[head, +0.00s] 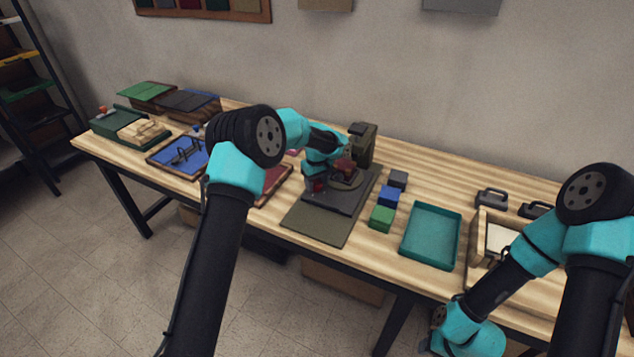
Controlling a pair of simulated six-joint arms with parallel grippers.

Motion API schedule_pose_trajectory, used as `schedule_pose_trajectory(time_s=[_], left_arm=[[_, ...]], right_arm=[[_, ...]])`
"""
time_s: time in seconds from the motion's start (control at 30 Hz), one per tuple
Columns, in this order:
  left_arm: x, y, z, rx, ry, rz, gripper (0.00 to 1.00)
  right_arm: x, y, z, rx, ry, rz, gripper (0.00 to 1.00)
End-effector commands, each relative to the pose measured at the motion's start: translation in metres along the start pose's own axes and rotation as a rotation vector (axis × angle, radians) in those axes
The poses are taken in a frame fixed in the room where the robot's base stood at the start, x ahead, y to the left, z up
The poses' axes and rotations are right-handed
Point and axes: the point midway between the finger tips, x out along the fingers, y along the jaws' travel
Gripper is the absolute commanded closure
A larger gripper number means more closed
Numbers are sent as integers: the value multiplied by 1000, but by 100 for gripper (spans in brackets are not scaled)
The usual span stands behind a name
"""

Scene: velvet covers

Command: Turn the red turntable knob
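A turntable (354,183), a round olive-brown disc, sits on a dark grey base (325,203) near the middle of the bench. A small dark red block-like part (345,165) shows on or above the disc; I cannot tell if it is the knob. My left gripper (318,184) points down over the left side of the base, with a small red spot beside it. My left wrist hides part of the turntable, and the fingers are too small to read. My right arm hangs at the bottom right, below the bench's front edge, and its gripper end is hard to make out.
An olive upright block (362,145) stands behind the turntable. A blue board (178,156) and a green tray (118,126) lie left.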

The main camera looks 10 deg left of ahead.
Motion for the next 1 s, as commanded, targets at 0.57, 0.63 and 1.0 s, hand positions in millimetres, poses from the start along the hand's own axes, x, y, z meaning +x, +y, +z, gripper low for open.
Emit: schedule_pose_trajectory(time_s=[0.57,0.63,1.0], left_arm=[[0,0,0,9,0,0,80],[0,0,0,20,0,0,80],[-1,0,0,190,0,0,80]], right_arm=[[0,0,0,0,0,0,57],[0,0,0,0,0,0,57],[0,0,0,0,0,0,57]])
